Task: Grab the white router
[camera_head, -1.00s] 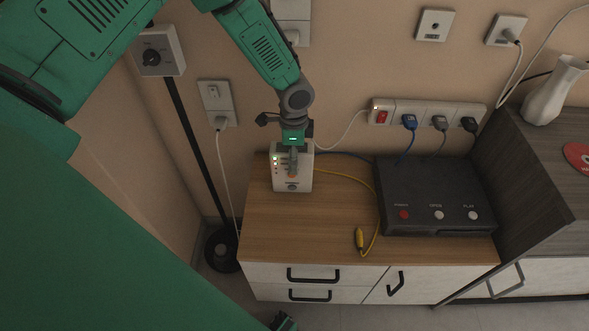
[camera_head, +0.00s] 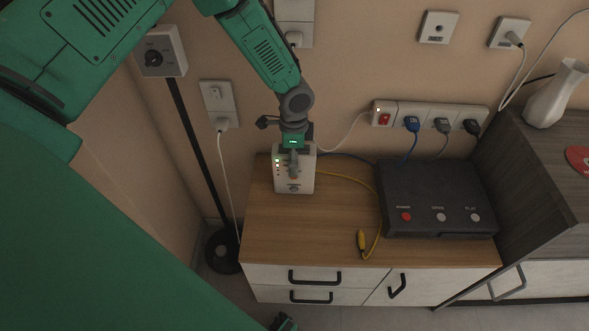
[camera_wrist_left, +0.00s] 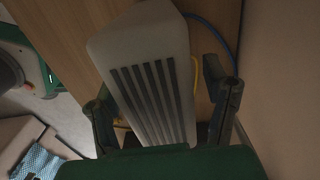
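The white router (camera_head: 293,183) stands upright at the back left of the wooden cabinet top, with small indicator lights on its front. My left gripper (camera_head: 294,165) is over the router from above, one finger showing in front of its face. In the left wrist view the router's slotted top (camera_wrist_left: 150,85) lies between the two spread fingers of my left gripper (camera_wrist_left: 165,110). A gap shows between the router and the right-hand finger; contact at the left-hand finger cannot be told.
A black box (camera_head: 437,198) with buttons sits right of the router. A yellow cable (camera_head: 362,242) lies between them. A power strip (camera_head: 428,117) with plugs is on the wall behind. The front left of the cabinet top (camera_head: 300,235) is clear.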

